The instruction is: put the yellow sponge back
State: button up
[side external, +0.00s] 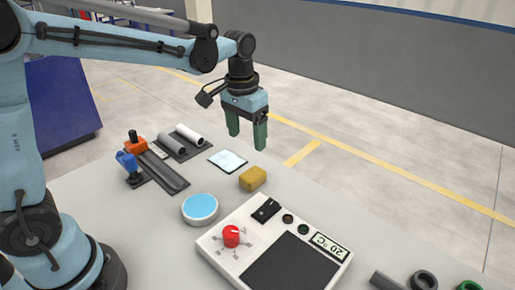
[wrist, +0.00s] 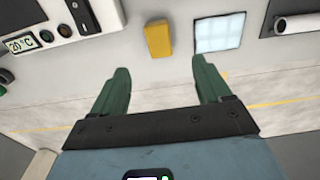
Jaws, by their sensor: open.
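The yellow sponge (side external: 253,178) lies flat on the grey table, between a pale square pad (side external: 228,161) and the white control box. In the wrist view the sponge (wrist: 158,39) is beyond the fingertips, with the pale square pad (wrist: 219,33) to its right. My gripper (side external: 247,145) hangs above the table's far edge with its fingers pointing down. Its two green fingers are apart with nothing between them, as the wrist view of the gripper (wrist: 160,68) also shows. The gripper does not touch the sponge.
The white control box (side external: 213,247) with a red knob stands at front centre. A round blue-topped dish (side external: 200,208) sits left of it. Blue (side external: 128,165) and orange (side external: 135,144) handled tools and grey and white pipes (side external: 189,135) lie at left. Dark rings (side external: 423,281) are at lower right.

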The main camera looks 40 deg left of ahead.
jog(key=s+a+t, duration=0.2)
jog(key=s+t, duration=0.4)
jog(key=s, duration=0.6)
jog(key=shift+s+r, duration=0.15)
jog(key=shift+s, duration=0.15)
jog(key=shift+a, duration=0.1)
jog(key=shift+c, duration=0.2)
dwell(0.5)
